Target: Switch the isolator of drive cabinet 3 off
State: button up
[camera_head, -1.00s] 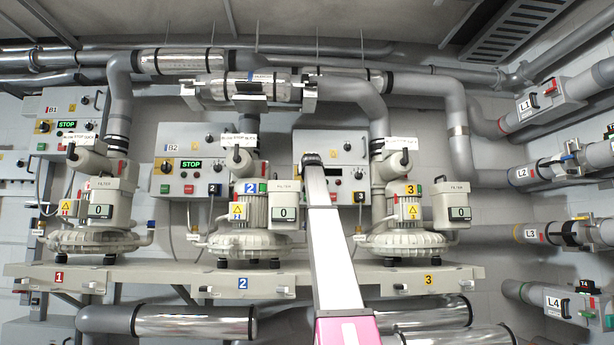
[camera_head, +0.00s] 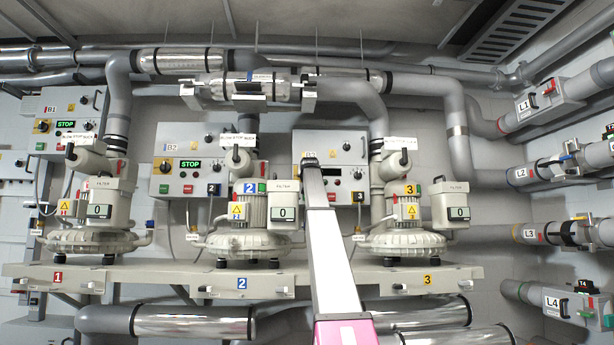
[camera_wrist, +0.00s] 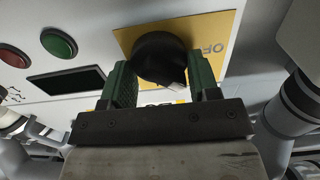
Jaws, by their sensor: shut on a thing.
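Drive cabinet 3 (camera_head: 343,147) hangs behind the third blower, partly hidden by my arm. Its isolator is a black rotary knob (camera_wrist: 158,55) on a yellow plate (camera_wrist: 212,30) lettered OFF, seen in the wrist view. My gripper (camera_wrist: 162,72) is shut on this knob, one green-padded finger on each side. A pale mark shows on the knob's lower right edge, between the fingers. The cabinet's display (camera_wrist: 66,84) is dark, beside a green button (camera_wrist: 60,43) and a red button (camera_wrist: 14,55). In the head view my gripper (camera_head: 310,160) covers the isolator.
Cabinet 1 (camera_head: 68,122) and cabinet 2 (camera_head: 190,163) have displays reading STOP in green. Blower 3 (camera_head: 402,225) stands on the bench (camera_head: 375,278) right of my arm, and blower 2 (camera_head: 252,225) left of it. A grey pipe (camera_wrist: 298,100) is close at the right in the wrist view.

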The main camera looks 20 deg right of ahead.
jog(key=n, duration=0.4)
jog(key=shift+a, duration=0.1)
jog(key=n, duration=0.4)
jog(key=shift+n, duration=0.3)
jog(key=shift+f, duration=0.1)
dwell(0.4)
jog(key=o, duration=0.9)
jog(key=shift+a, duration=0.1)
jog(key=v, duration=1)
jog(key=shift+s, duration=0.35)
